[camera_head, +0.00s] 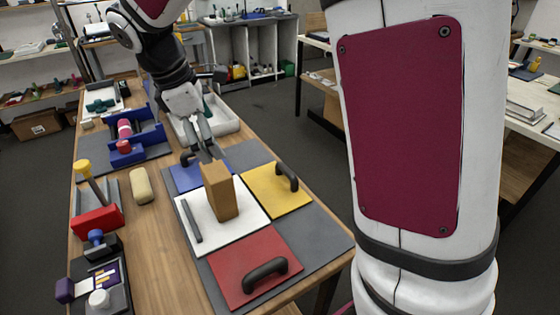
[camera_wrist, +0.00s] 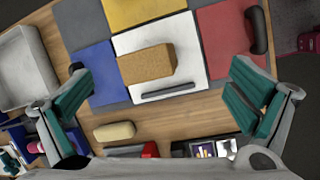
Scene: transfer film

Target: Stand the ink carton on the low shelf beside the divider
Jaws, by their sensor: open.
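A brown carton (camera_head: 219,190), likely the ink carton, stands upright on a flat white panel (camera_head: 247,221). A dark grey bar (camera_head: 192,221), perhaps the divider, runs along the panel's left side, apart from the carton. In the wrist view the carton (camera_wrist: 146,65) lies on the white panel, with the bar (camera_wrist: 168,90) just below it. My gripper (camera_head: 205,150) is above and behind the carton, pointing down. Its teal-padded fingers (camera_wrist: 160,98) are wide apart with nothing held between them. I cannot tell for sure which surface is the low shelf.
Blue, yellow (camera_head: 277,190) and red (camera_head: 254,268) panels adjoin the white one; the yellow and red carry dark handles. A beige block (camera_head: 142,186), a red holder (camera_head: 97,221), a blue rack (camera_head: 142,146) and a white tray (camera_head: 216,123) stand around. Bare wood shows at the left.

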